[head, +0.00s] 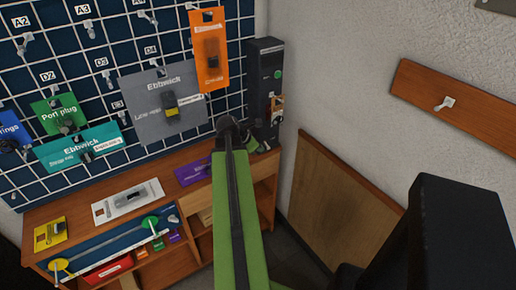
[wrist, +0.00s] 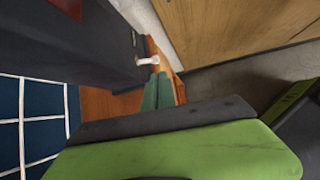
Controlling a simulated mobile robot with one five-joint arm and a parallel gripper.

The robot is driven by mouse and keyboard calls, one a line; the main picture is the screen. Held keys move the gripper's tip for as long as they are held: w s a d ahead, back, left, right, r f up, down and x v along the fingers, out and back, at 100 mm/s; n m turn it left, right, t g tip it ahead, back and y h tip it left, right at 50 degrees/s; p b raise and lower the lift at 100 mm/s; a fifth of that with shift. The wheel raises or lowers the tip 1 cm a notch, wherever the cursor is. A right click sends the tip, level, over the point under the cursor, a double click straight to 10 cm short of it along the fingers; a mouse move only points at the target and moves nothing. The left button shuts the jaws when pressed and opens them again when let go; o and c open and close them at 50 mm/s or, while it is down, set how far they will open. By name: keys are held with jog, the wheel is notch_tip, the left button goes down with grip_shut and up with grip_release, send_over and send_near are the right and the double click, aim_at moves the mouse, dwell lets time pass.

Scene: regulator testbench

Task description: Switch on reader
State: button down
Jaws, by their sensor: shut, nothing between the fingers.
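The dark upright cabinet (head: 266,70), which I take to be the reader, stands at the right end of the bench beside the grid board. It has a round green spot and an orange label on its front. My gripper (head: 256,146) is shut and empty, low by the cabinet's base. In the wrist view a large dark body (wrist: 75,45), likely the same cabinet, fills the upper left. A small white lever-like piece (wrist: 148,61) sticks out near its edge, just above my gripper tips (wrist: 158,92). I cannot tell whether they touch. The cabinet's lower front is partly hidden.
The wooden bench (head: 190,223) carries a purple card (head: 193,172), a white card (head: 127,200) and a yellow card (head: 50,232). Cards hang on the blue grid board (head: 110,62), including an orange one (head: 209,50). A wooden panel (head: 340,200) leans at the right wall.

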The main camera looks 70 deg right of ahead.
jog(key=b+x, duration=0.2)
jog(key=x, duration=0.3)
jog(key=shift+b, duration=0.35)
